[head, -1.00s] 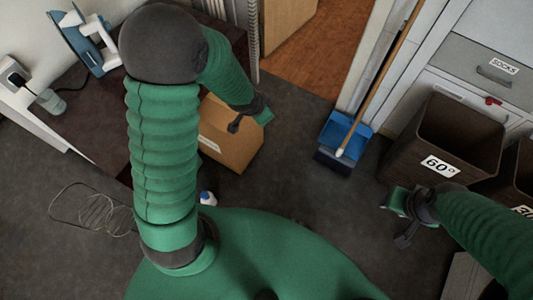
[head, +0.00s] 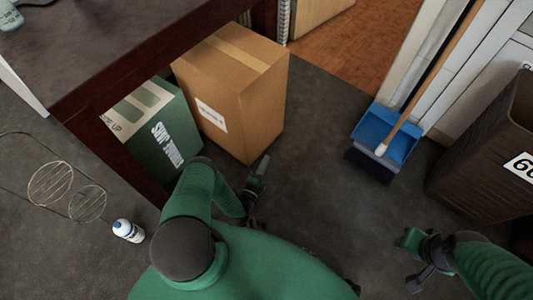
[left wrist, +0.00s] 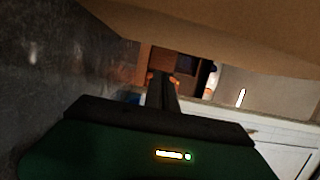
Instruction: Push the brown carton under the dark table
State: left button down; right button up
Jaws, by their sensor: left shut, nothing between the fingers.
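The brown carton (head: 243,110) stands upright on the grey floor, close to the front edge of the dark table (head: 135,50). Most of it shows outside the table; whether its back edge is under the tabletop I cannot tell. My left gripper (head: 258,178) is shut and empty, low in front of the carton's near right corner; contact is unclear. The left wrist view shows its dark fingers (left wrist: 162,92) beneath a tan surface, perhaps the carton. My right gripper (head: 414,262) hangs over the floor at lower right, away from the carton; its jaw opening is unclear.
A green box (head: 160,130) stands left of the carton, partly under the table. A white bottle (head: 128,230) and wire racks (head: 60,190) are on the floor at left. A blue dustpan (head: 385,135) with a broom and a brown bin (head: 490,160) stand at right. Floor between is clear.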

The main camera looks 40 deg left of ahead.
pick_arm(q)
jog(key=w+f+b, duration=0.2)
jog(key=w+b, duration=0.2)
jog(key=w, duration=0.1)
jog(key=shift+a+f, duration=0.15)
jog(key=shift+f, duration=0.25)
jog(key=w+a+r+b, duration=0.1)
jog(key=w+a+b, duration=0.3)
jog(key=a, duration=0.1)
jog(key=shift+r, duration=0.25)
jog(key=shift+d, duration=0.1)
